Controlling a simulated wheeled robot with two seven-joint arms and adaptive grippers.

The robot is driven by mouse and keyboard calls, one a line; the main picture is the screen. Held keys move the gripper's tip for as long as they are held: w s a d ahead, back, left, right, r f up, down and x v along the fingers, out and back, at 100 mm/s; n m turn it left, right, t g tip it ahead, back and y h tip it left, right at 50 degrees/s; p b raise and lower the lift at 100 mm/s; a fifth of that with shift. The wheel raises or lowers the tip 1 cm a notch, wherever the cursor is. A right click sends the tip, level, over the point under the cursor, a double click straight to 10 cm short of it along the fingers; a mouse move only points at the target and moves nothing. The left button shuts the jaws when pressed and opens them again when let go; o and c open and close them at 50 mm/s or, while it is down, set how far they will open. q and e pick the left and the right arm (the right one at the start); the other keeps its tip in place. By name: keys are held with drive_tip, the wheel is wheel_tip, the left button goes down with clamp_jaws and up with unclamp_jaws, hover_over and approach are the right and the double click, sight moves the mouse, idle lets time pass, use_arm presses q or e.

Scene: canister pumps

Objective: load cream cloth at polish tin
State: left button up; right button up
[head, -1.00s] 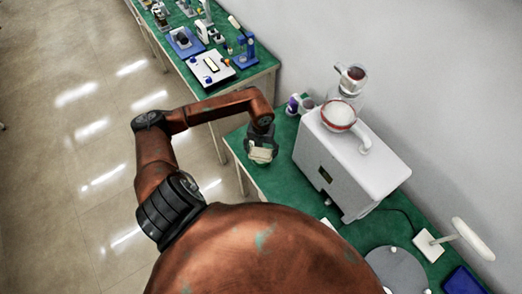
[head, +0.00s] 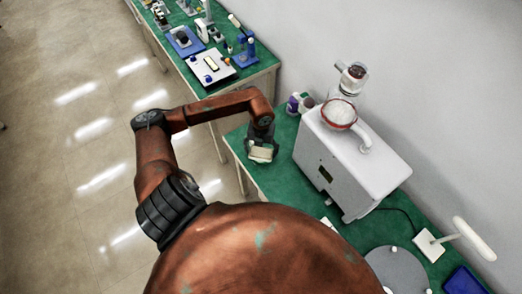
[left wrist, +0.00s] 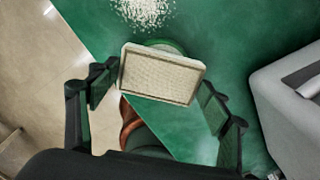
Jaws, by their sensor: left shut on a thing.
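The cream cloth (left wrist: 160,75) is a flat, pad-like rectangle with a raised border. My left gripper (head: 261,147) is shut on it, with one black finger at each side in the left wrist view. In the head view the cloth (head: 262,154) shows small under the gripper, over the green bench near its left end. A round green edge (left wrist: 170,45) shows just behind the cloth; I cannot tell whether it is the polish tin. Most of it is hidden by the cloth. My right gripper is in neither view.
A white machine (head: 350,165) with a glass vessel on top stands right of the gripper. Small purple and white containers (head: 298,104) stand behind. Pale grains (left wrist: 145,10) lie beyond the cloth. A lamp (head: 430,244) and grey disc (head: 398,272) are at the lower right.

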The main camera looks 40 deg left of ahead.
sight(261, 152)
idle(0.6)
use_arm(q)
drive_tip(key=shift+r, duration=0.1)
drive_tip(key=shift+r+p, duration=0.55)
drive_tip(key=shift+r, duration=0.1)
drive_tip(key=shift+r+p, duration=1.65)
drive_tip(key=shift+r, duration=1.1)
drive_tip(key=shift+f, duration=0.1)
